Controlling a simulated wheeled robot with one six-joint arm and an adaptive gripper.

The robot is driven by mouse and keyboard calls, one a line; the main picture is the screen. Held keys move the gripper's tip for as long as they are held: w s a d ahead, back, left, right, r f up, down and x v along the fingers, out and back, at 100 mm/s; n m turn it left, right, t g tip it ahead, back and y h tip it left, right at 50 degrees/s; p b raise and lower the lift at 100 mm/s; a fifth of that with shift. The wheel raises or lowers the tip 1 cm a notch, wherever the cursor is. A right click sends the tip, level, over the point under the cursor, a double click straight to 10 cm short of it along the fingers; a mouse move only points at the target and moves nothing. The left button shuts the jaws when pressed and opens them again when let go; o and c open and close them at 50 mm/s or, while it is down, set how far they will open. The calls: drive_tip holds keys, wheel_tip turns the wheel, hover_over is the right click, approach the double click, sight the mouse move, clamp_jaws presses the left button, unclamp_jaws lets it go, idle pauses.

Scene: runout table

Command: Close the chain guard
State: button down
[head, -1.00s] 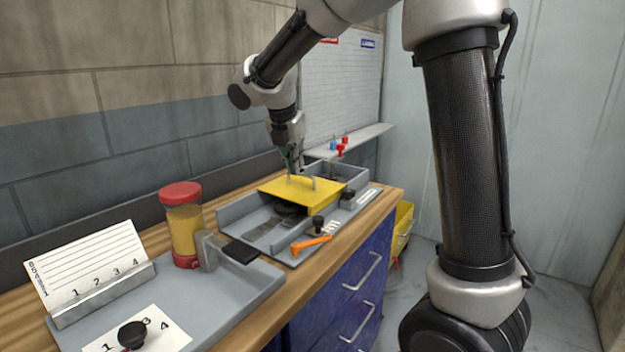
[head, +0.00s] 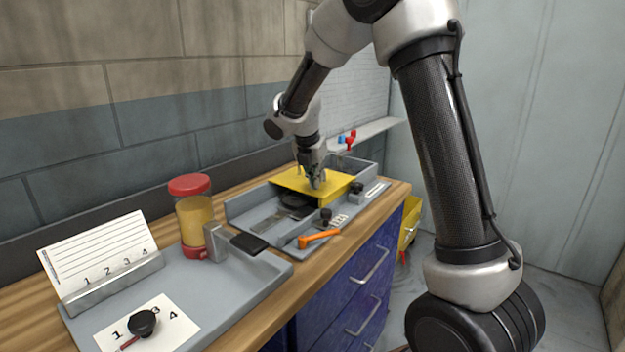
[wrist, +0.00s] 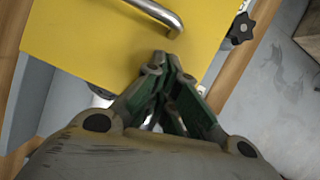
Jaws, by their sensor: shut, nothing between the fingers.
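The chain guard is a yellow plate (head: 338,188) over the far part of a grey tray (head: 243,208). A dark gap shows under its near edge; I cannot tell how far its edge stands above the tray. Its silver bar handle shows in the wrist view (wrist: 160,13). My gripper (head: 317,186) is over the plate, fingers shut and empty. In the wrist view the plate (wrist: 80,45) fills the upper left, and the fingertips (wrist: 166,62) are just below the handle, apart from it in the picture. Contact with the plate cannot be told.
An orange lever (head: 318,238) and black knobs (head: 325,215) are at the tray's near side. A yellow jar with a red lid (head: 192,215) and a grey board with a numbered card (head: 100,262) stand to the left. A shelf (head: 365,133) is behind.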

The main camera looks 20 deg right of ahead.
idle(0.3)
drive_tip(key=shift+w+d, duration=0.55)
drive_tip(key=shift+d, duration=0.3)
